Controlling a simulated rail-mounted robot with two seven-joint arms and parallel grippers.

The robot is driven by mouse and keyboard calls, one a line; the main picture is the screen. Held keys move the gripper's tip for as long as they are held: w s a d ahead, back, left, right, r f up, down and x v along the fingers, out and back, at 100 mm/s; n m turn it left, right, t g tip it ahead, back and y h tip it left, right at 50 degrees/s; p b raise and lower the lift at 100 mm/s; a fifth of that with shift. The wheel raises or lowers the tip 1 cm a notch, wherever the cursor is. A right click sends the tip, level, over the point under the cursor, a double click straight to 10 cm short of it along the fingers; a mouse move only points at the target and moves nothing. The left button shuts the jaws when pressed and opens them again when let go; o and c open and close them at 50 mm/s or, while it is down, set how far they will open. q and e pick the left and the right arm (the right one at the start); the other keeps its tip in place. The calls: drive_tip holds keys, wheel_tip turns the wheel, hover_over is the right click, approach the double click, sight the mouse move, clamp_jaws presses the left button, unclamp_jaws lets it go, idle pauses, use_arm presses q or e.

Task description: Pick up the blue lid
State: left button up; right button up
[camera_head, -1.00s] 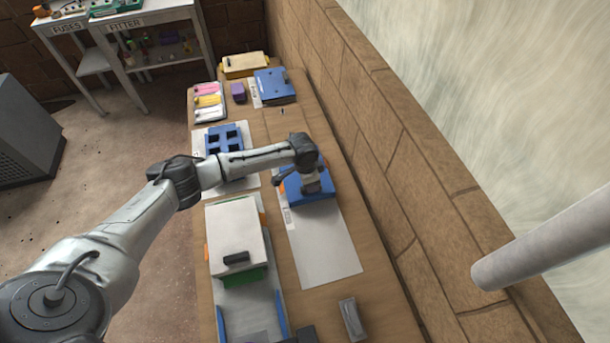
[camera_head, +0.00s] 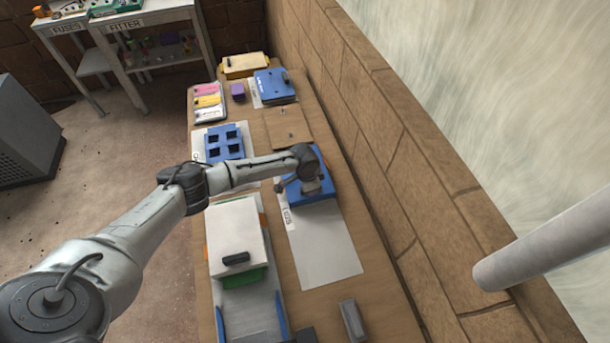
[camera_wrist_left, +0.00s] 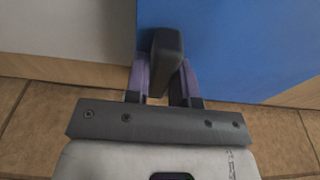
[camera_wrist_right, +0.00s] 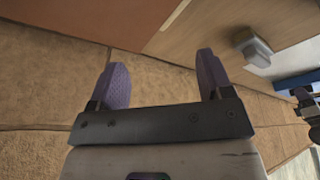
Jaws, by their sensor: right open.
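The blue lid (camera_head: 322,170) lies on a labelled white sheet at the right side of the bench. My left gripper (camera_head: 310,187) is over it, coming in from the left. In the left wrist view the blue surface (camera_wrist_left: 230,50) fills the upper right. A dark upright handle (camera_wrist_left: 166,55) on it stands between the fingers of my left gripper (camera_wrist_left: 166,78), which are closed in on both its sides. The handle is hidden in the head view. My right gripper (camera_wrist_right: 163,85) is open and empty in the right wrist view.
A white box (camera_head: 235,230) with a dark handle stands left of the white sheet (camera_head: 328,255). A blue tray with square holes (camera_head: 225,133), another blue block (camera_head: 268,83) and a yellow box (camera_head: 243,64) are farther back. A brick wall (camera_head: 400,180) runs along the right.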

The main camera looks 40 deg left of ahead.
use_arm(q)
clamp_jaws()
